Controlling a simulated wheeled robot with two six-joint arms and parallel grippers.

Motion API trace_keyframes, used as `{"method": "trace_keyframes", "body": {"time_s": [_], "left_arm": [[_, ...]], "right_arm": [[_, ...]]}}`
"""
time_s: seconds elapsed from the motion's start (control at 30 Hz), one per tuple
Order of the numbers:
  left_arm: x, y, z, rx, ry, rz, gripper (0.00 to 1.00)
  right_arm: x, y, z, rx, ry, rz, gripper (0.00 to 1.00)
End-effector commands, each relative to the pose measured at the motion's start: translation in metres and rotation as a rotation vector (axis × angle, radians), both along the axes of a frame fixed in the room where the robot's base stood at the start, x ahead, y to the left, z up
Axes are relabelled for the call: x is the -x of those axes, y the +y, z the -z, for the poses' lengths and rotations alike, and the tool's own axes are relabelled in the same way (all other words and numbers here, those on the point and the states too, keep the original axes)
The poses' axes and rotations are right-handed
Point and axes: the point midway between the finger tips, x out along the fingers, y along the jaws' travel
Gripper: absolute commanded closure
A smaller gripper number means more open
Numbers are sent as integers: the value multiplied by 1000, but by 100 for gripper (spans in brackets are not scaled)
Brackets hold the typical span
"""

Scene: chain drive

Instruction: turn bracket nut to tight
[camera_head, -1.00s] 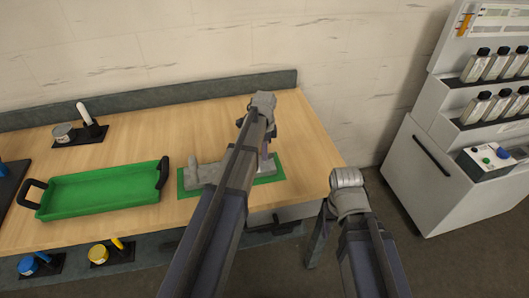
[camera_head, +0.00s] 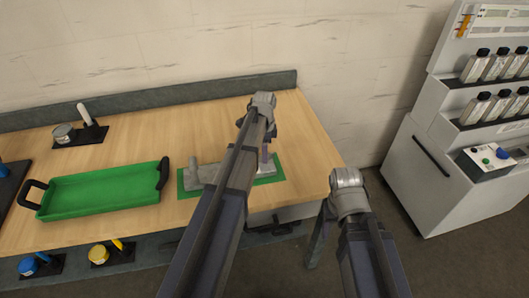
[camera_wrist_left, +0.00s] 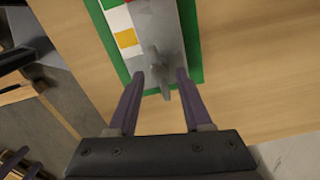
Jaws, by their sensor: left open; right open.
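The bracket nut (camera_wrist_left: 163,68) is a small grey winged piece on a grey plate in the left wrist view. Its wing lies roughly lengthwise between my left fingers. My left gripper (camera_wrist_left: 160,76) is open, one finger on each side of the nut, with gaps visible; contact is not clear. In the head view my left gripper (camera_head: 264,153) points down over the grey bracket fixture (camera_head: 192,176), and my own arm hides the nut and much of the fixture. My right gripper (camera_head: 317,242) hangs past the table's right front edge, empty; its fingers are small there.
The fixture stands on a green mat (camera_head: 272,172). A green tray (camera_head: 100,190) lies to the left. A white cabinet with bottles (camera_head: 440,170) stands at right.

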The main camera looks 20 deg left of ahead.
Motion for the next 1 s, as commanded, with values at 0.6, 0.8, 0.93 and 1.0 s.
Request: {"method": "trace_keyframes", "body": {"time_s": [0.6, 0.8, 0.93, 1.0], "left_arm": [[0, 0, -72, 0, 0, 0, 50], [0, 0, -75, 0, 0, 0, 50], [0, 0, -74, 0, 0, 0, 50], [0, 0, -74, 0, 0, 0, 50]], "right_arm": [[0, 0, -72, 0, 0, -2, 39], [0, 0, -75, 0, 0, -3, 39], [0, 0, -74, 0, 0, -3, 39], [0, 0, -74, 0, 0, -3, 39]]}}
